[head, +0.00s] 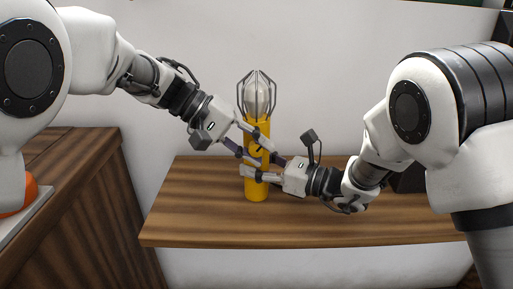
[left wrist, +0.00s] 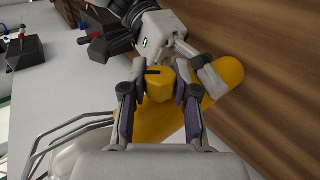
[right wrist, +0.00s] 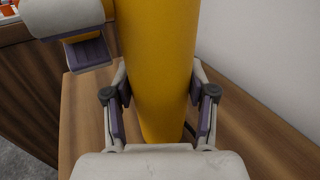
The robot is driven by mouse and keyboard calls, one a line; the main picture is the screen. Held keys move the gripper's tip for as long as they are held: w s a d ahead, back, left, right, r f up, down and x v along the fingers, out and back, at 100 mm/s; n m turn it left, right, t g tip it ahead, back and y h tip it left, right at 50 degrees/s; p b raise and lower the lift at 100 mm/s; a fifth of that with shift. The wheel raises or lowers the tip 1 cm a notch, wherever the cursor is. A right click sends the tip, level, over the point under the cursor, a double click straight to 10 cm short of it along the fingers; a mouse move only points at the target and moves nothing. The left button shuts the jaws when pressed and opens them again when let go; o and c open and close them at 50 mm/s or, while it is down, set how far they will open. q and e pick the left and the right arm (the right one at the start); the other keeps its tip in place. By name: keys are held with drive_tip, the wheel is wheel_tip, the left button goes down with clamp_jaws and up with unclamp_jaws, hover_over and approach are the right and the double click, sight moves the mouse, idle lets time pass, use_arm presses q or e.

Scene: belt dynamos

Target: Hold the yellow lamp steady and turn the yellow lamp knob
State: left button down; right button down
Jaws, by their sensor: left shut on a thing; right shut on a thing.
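The yellow lamp (head: 257,191) stands upright on the wooden table, with a bulb in a wire cage at its top. My left gripper (head: 256,147) comes in from the upper left. In the left wrist view its fingers (left wrist: 158,95) are shut on the yellow lamp knob (left wrist: 160,88), which has a dark mark on it. My right gripper (head: 262,168) comes in from the right at the lower body. In the right wrist view its fingers (right wrist: 160,103) are shut around the yellow body (right wrist: 157,60), one on each side. In the head view the fingers partly hide the knob.
The wooden table (head: 205,222) is clear around the lamp. A wooden cabinet (head: 90,215) stands at the left, with an orange object (head: 32,193) on its light top. In the left wrist view, dark boxes with coloured parts (left wrist: 25,50) lie at upper left.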

use_arm(q)
drive_tip(key=c, duration=0.9)
unclamp_jaws()
drive_tip(key=shift+o, duration=0.2)
drive_tip(key=shift+a+r, duration=0.1)
drive_tip(key=v, duration=1.1)
drive_tip(key=shift+a+r, duration=0.2)
drive_tip(key=shift+a, duration=0.1)
